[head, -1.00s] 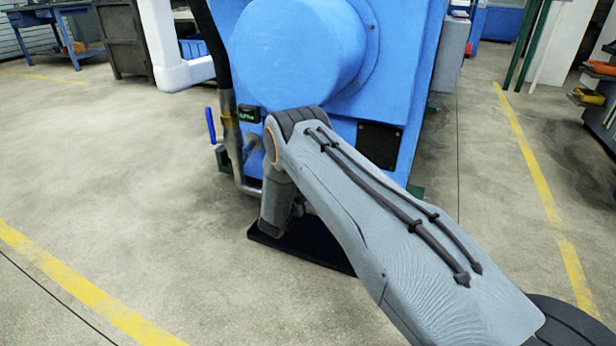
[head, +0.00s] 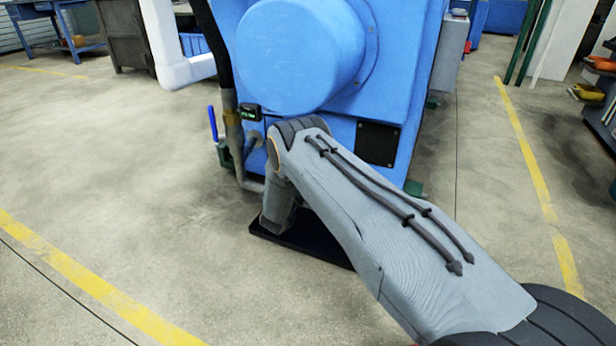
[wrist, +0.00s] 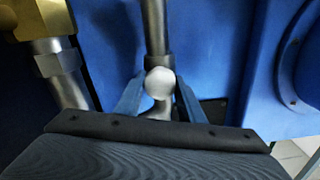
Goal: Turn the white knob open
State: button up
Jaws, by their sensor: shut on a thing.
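The white knob (wrist: 160,83) shows as a round ball in the middle of the wrist view, at the lower end of a grey metal pipe (wrist: 155,30). My gripper (wrist: 159,92) has one blue finger on each side of the knob and is shut on it. Part of the knob's lower side and the contact points are hard to see. In the head view my arm hides the knob and the gripper against the blue grinder (head: 375,65).
A brass fitting (wrist: 47,20) on another pipe stands at the left in the wrist view. In the head view, a pipe with a blue-handled lever (head: 212,122) and a small green display (head: 250,112) are left of my arm. The floor at the left is clear.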

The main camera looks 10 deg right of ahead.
jog(key=shift+f, duration=0.1)
jog(key=o, duration=1)
jog(key=shift+o, duration=0.2)
jog(key=p+v, duration=0.3)
jog(key=v, duration=0.4)
jog(key=shift+s+a, duration=0.2)
jog(key=shift+s, duration=0.15)
